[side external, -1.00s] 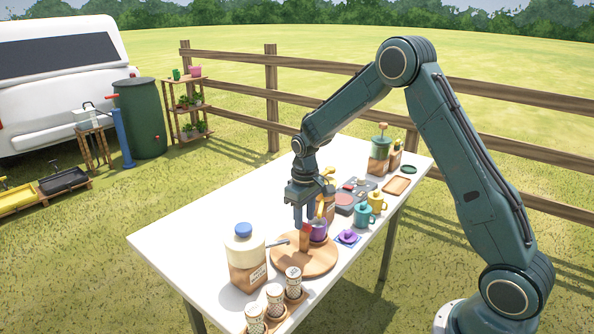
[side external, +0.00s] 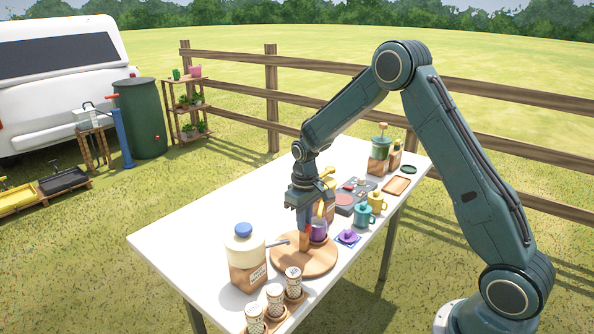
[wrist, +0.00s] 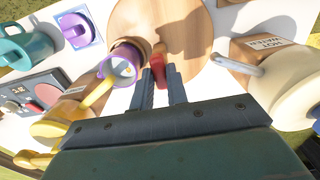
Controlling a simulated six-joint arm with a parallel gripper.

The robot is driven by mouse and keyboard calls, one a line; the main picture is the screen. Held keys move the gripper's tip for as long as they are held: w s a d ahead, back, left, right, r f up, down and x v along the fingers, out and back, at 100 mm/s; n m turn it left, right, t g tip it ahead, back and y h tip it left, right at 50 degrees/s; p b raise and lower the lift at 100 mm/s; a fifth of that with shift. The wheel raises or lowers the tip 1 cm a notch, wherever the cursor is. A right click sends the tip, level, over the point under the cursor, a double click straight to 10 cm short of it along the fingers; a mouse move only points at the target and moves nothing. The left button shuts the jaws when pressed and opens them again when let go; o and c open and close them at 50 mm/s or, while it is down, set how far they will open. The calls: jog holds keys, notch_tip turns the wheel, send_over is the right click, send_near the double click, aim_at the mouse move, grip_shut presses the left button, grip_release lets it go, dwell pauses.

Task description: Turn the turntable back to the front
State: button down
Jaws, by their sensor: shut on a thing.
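The turntable (side external: 291,263) is a round wooden disc on the white table; its edge also shows at the top of the wrist view (wrist: 190,25). An upright peg with a red top (wrist: 158,75) stands on it. My gripper (wrist: 160,74) points down with its two fingers on either side of the peg, shut on it. In the side view my gripper (side external: 304,226) mostly hides the peg's top. A purple cup (side external: 319,232) stands close beside the fingers at the turntable's far right part; it also shows in the wrist view (wrist: 120,66).
A yellow-topped dispenser (side external: 327,190) stands close behind the gripper. Several patterned shakers (side external: 275,298) stand in front. A purple piece (side external: 347,237), teal mug (side external: 364,213) and yellow mug (side external: 377,203) are right.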

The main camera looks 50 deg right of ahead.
jog(key=shift+m, duration=2.2)
jog(key=shift+r+m, duration=0.1)
jog(key=shift+m, duration=6.7)
jog(key=c, duration=1.4)
grip_release()
